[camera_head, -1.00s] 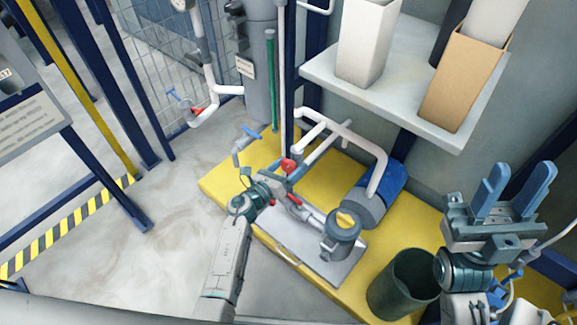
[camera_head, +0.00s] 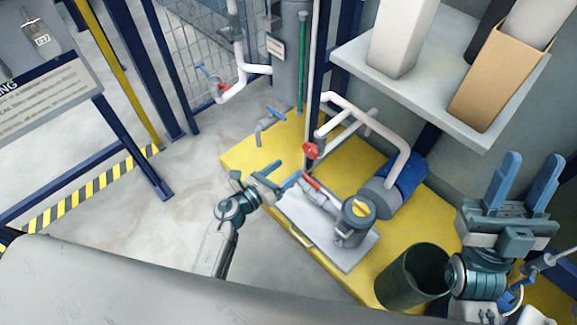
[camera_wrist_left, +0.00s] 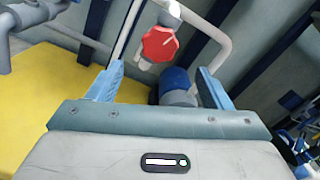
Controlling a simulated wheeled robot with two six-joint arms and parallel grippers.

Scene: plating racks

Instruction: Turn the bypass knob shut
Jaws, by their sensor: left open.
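A red lobed knob (camera_head: 311,150) sits on the white pipework above the yellow base; I read no label on it. In the left wrist view the red knob (camera_wrist_left: 159,44) shows ahead of the fingers, between their lines and apart from both. My left gripper (camera_head: 279,176) is open and empty, below and left of the knob in the head view. Its two blue fingers also show in the wrist view (camera_wrist_left: 158,84). My right gripper (camera_head: 521,172) is at the right, blue fingers up, spread and empty.
A blue-ended motor (camera_head: 402,176) and a grey canister with a yellow top (camera_head: 356,224) stand on the yellow platform (camera_head: 244,153). A blue-handled tap (camera_head: 268,122) is left of the knob. A dark green bin (camera_head: 412,277) stands near my right arm. A shelf (camera_head: 435,85) holds boxes.

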